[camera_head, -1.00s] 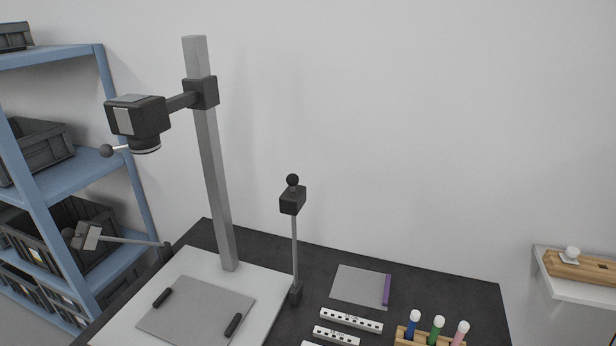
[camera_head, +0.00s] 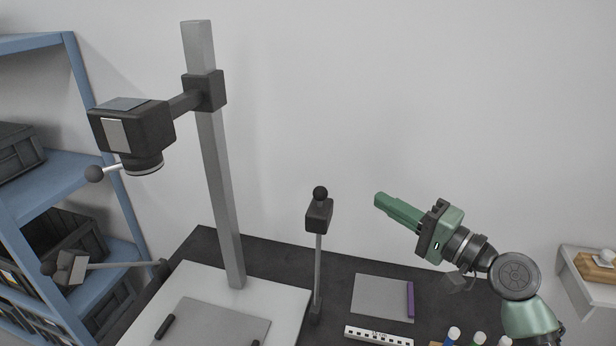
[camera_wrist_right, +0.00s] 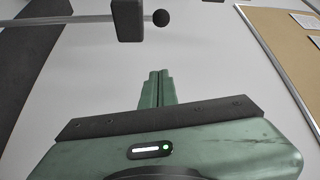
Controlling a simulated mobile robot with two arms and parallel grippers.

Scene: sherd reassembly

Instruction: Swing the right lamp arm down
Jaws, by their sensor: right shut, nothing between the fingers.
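The right lamp arm (camera_head: 318,255) stands upright at the right edge of the copy stand's white baseboard, with a dark lamp head (camera_head: 319,216) and a black ball knob (camera_head: 320,193) on top. My right gripper (camera_head: 380,200) is to the right of the lamp head, apart from it, pointing left with its green fingers shut and empty. In the right wrist view the shut fingers (camera_wrist_right: 157,76) point toward the lamp head (camera_wrist_right: 129,20) and the black knob (camera_wrist_right: 161,18) beyond them. The left lamp arm (camera_head: 115,265) lies low, nearly level. My left gripper is not in view.
The camera (camera_head: 132,130) hangs from a grey column (camera_head: 222,190) over the white baseboard (camera_head: 285,302). Blue shelving (camera_head: 112,190) stands at left.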

